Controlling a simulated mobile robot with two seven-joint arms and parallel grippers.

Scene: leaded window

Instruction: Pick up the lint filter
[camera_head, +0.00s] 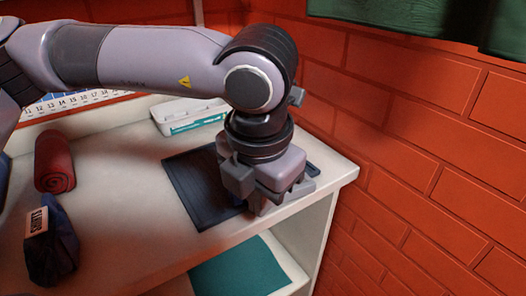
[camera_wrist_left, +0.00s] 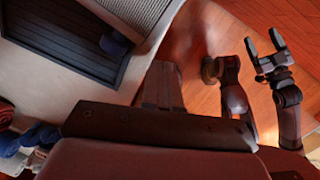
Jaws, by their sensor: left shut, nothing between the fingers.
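My left gripper (camera_head: 262,205) points down over the right part of a dark, ribbed, framed panel (camera_head: 194,192) on the white shelf top. It is shut and empty. The panel also shows in the left wrist view (camera_wrist_left: 62,42), at the upper left. A small dark blue rounded thing (camera_wrist_left: 115,43) lies at the panel's right edge there. I cannot tell for sure which of these is the lint filter. The gripper hides part of the panel in the head view. My right gripper (camera_wrist_left: 264,43) shows in the left wrist view, open and empty over the wooden floor.
A rolled red towel (camera_head: 54,162) and a dark blue bag (camera_head: 52,245) lie at the left. A white and teal box (camera_head: 187,114) stands behind the panel. A red brick wall (camera_head: 420,140) closes off the right. A teal sheet (camera_head: 242,270) lies on the lower shelf.

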